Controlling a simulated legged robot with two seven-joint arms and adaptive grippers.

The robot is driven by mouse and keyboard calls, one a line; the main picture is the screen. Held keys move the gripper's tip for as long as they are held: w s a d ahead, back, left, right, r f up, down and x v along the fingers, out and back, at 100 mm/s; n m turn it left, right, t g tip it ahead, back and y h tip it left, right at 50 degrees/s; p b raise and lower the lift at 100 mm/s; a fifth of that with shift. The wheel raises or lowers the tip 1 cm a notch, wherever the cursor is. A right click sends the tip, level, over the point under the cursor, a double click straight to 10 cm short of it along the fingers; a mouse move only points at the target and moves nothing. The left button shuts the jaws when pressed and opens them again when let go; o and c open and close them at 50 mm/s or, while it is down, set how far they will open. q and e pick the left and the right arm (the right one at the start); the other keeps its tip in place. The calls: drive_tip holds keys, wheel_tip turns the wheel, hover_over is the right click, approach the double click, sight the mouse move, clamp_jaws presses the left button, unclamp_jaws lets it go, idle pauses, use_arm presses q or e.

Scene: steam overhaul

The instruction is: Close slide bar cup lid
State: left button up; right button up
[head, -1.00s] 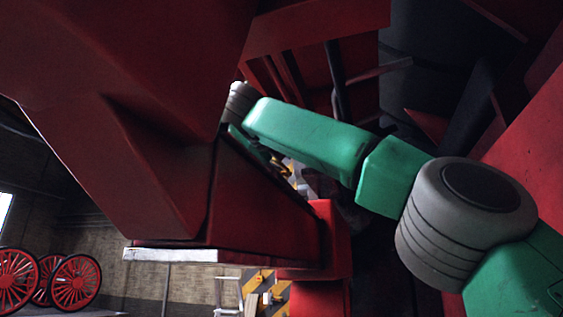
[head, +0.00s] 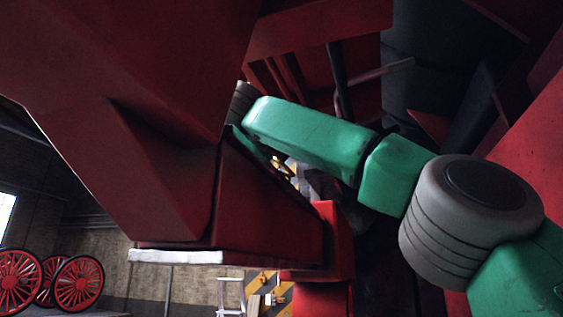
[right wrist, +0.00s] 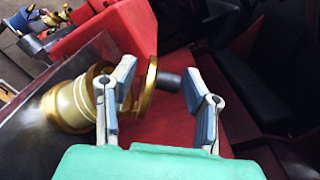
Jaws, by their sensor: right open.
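The slide bar cup (right wrist: 72,104), cream with brass rings, lies left of centre in the right wrist view. Its brass lid (right wrist: 148,88) stands edge-on to the right of the cup's mouth, apart from it, so the cup looks open. A short dark cylinder (right wrist: 169,80) shows just right of the lid. My right gripper (right wrist: 157,78) is open. Its left finger overlaps the cup's rim, and the lid shows between the fingers. I cannot tell whether either finger touches. In the head view this gripper is mostly hidden behind red metalwork. My left gripper is not in view.
A large red beam (head: 130,110) fills the left of the head view, close to my right arm. Red panels and dark parts crowd the right. Red spoked wheels (head: 77,283) stand far off at lower left. A red block (right wrist: 115,35) lies beyond the cup.

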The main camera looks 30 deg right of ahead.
drive_tip(key=v, duration=0.7)
drive_tip(key=shift+c, duration=0.6)
